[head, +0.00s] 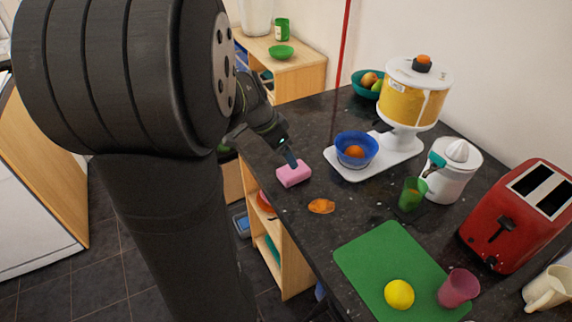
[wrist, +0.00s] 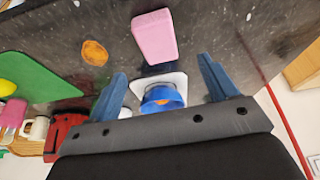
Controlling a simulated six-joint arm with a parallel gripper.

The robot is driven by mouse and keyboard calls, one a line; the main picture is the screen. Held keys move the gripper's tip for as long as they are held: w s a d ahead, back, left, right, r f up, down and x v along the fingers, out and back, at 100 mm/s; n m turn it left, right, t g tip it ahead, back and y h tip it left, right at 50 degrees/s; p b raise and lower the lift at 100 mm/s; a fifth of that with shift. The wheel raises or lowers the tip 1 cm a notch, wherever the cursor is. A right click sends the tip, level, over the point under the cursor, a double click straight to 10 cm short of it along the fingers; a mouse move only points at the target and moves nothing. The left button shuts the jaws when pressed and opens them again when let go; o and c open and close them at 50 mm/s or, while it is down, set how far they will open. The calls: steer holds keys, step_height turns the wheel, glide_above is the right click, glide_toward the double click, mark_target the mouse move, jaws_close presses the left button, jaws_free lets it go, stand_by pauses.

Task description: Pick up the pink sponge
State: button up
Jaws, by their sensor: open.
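The pink sponge (head: 294,174) lies on the dark countertop near its left edge in the head view. It also shows in the wrist view (wrist: 154,37) at the upper middle, beyond and between the fingertips. My gripper (head: 291,160) is right by the sponge in the head view, with one finger seen just above it. In the wrist view my gripper (wrist: 162,77) has its two blue fingers wide apart with nothing between them. Whether a finger touches the sponge I cannot tell.
An orange-brown piece (head: 321,206) lies close to the sponge. A blue bowl (head: 357,150) stands on the white base of a juice dispenser (head: 412,95). A green cutting board (head: 375,262) with a lemon (head: 399,294), a green cup (head: 411,194) and a red toaster (head: 515,215) are further right.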

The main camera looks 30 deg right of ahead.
mark_target(294, 173)
steer(key=x, duration=0.8)
steer(key=shift+s+f, duration=0.2)
steer(key=shift+f, duration=0.2)
steer(key=shift+c, duration=0.2)
steer(key=c, duration=1)
